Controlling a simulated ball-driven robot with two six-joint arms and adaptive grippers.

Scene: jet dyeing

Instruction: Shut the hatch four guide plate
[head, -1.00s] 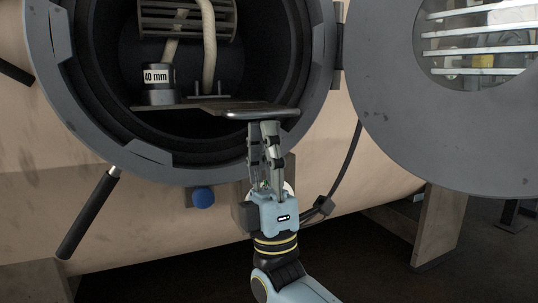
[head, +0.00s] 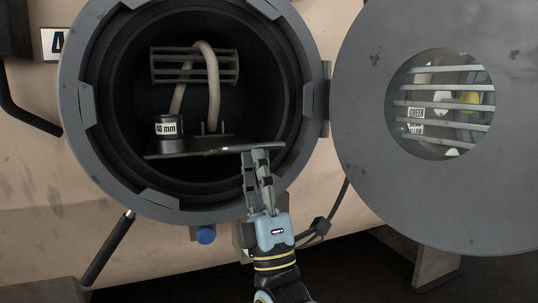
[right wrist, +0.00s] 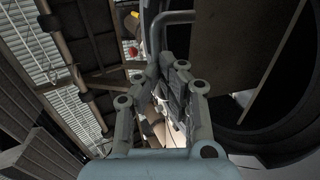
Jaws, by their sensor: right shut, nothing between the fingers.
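The guide plate (head: 246,149) is a flat grey plate at the front of the round open hatch (head: 85,130) in the head view. It juts toward the opening's right side and shows nearly edge-on. My right gripper (head: 259,151) points up at the plate's front edge from below, its fingers shut and empty. The fingertips overlap the edge in the picture; I cannot tell whether they touch it. The right wrist view shows the shut fingers (right wrist: 174,75) beside a dark flat panel that looks like the plate's underside. My left gripper is not in view.
Inside the hatch are a block marked 40 mm (head: 168,129), a pale rope (head: 213,90) and a slatted cage (head: 160,66). The hatch door (head: 365,130) stands open at right.

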